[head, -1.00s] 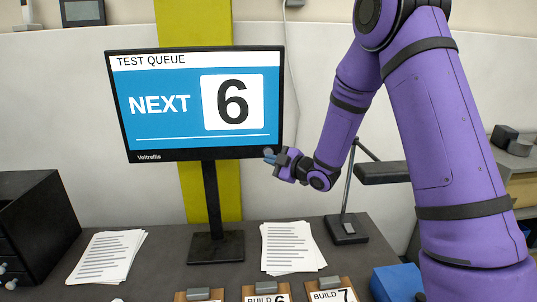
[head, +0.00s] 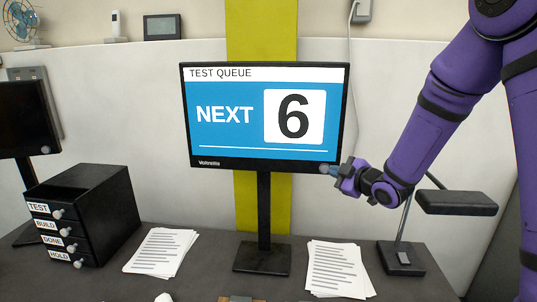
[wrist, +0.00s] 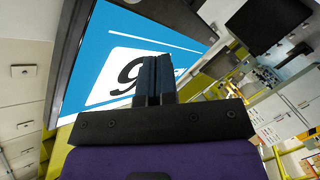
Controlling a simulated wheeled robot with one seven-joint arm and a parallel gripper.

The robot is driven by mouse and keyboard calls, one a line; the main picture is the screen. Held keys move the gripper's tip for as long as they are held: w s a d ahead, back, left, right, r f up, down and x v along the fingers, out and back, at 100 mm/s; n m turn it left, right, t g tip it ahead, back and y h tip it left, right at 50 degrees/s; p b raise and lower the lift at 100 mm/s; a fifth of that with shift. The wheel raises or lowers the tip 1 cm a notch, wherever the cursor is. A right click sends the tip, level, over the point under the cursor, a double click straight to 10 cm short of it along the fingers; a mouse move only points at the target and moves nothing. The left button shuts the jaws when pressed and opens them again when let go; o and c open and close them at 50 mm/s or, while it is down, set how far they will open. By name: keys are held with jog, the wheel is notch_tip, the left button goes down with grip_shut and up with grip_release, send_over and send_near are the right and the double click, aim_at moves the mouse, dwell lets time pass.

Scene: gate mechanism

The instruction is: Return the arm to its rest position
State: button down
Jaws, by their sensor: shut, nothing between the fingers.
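My purple arm reaches in from the right in the head view, bent at the elbow. My gripper (head: 333,171) is in front of the lower right corner of the monitor (head: 262,110), above the desk. In the wrist view its two dark fingers (wrist: 154,80) are together and hold nothing. The monitor reads "TEST QUEUE" and "NEXT 6", and its screen also shows in the wrist view (wrist: 115,50). I cannot tell whether the fingers touch the monitor.
A black desk lamp (head: 455,203) stands right of my gripper. Paper stacks (head: 160,252) and (head: 337,268) lie on the desk (head: 210,280). A black drawer unit (head: 105,205) labelled TEST, BUILD, DONE and HOLD is at left. A second dark screen (head: 25,120) is behind it.

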jog(key=s+d+r+m+g+h, duration=0.2)
jog(key=s+d+r+m+h, duration=0.15)
jog(key=s+r, duration=0.3)
jog(key=s+d+r+m+g+h, duration=0.1)
jog(key=s+d+r+m+h, duration=0.3)
jog(key=s, duration=0.3)
jog(key=s+a+r+m+g, duration=0.1)
jog(key=s+m+g, duration=0.1)
jog(key=s, duration=0.9)
jog(key=s+r+m+g, duration=0.2)
jog(key=s+m, duration=0.3)
jog(key=s, duration=0.7)
jog(key=shift+a+g, duration=0.35)
jog(key=shift+g, duration=0.35)
